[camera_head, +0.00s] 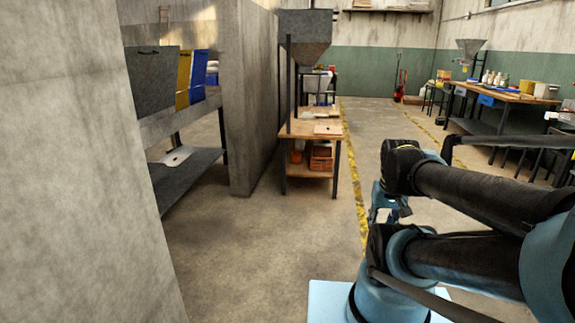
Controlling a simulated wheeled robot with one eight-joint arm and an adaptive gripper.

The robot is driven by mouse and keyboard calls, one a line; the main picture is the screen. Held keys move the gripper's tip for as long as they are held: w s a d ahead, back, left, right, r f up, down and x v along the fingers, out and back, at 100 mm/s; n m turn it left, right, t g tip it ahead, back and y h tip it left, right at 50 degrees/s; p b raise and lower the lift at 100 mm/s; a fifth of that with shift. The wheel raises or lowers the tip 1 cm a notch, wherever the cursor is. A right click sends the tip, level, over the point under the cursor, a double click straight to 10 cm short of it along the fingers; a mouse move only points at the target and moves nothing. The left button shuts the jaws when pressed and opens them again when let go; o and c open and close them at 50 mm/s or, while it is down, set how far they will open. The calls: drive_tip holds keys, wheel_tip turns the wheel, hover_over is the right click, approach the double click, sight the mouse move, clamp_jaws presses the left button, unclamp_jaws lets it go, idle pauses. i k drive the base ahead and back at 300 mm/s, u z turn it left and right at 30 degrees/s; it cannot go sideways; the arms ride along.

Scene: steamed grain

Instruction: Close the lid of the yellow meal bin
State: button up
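A yellow panel (184,79) of the yellow meal bin stands upright on a raised grey bench at the left, between a grey panel and a blue one. Only a narrow part of it shows, as the grey panel covers its left side. I cannot tell whether the yellow part is a raised lid or the bin's wall. The bin's opening is hidden. My arm is folded at the lower right, far from the bin. Its end is hard to make out, and I cannot see whether the gripper is open or shut.
A grey panel (153,80) with a handle and a blue panel (199,76) flank the yellow one. A near concrete wall (70,160) and a partition (250,100) frame the bench. A wooden table (310,128) stands beyond. The floor (250,250) between is clear.

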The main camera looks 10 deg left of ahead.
sight(184, 72)
drive_tip(key=i, duration=1.25)
drive_tip(key=u, duration=1.2)
drive_tip(key=i, duration=2.6)
drive_tip(key=u, duration=0.2)
drive_tip(key=k, duration=0.65)
drive_tip(key=u, duration=0.05)
